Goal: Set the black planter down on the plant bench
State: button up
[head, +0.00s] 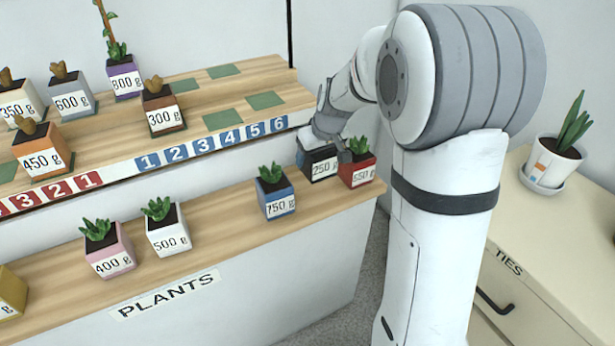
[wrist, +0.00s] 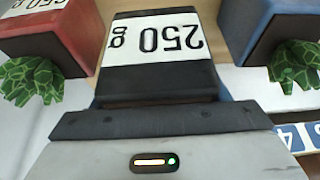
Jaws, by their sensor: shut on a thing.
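The black planter (head: 320,164) with a white 250 g label is in my gripper (head: 328,138) at the right end of the plant bench (head: 222,218), the lower wooden shelf marked PLANTS. It also shows in the wrist view (wrist: 150,78), its label upside down, just beyond the shut gripper (wrist: 158,118). It looks roughly upright and low over the bench top. I cannot tell whether its base touches the wood. Its plant is hidden by the gripper.
A red planter (head: 357,170) stands close on its right, near the bench's right end. A blue 750 g planter (head: 276,193) stands to its left with a gap. The numbered upper shelf (head: 215,142) rises behind. Bare bench lies left of the blue planter.

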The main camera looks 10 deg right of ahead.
jog(key=shift+f+b, duration=0.45)
jog(key=shift+f, duration=2.5)
jog(key=shift+f, duration=0.2)
jog(key=o, duration=1.1)
jog(key=shift+o, duration=0.2)
jog(key=shift+r, duration=0.2)
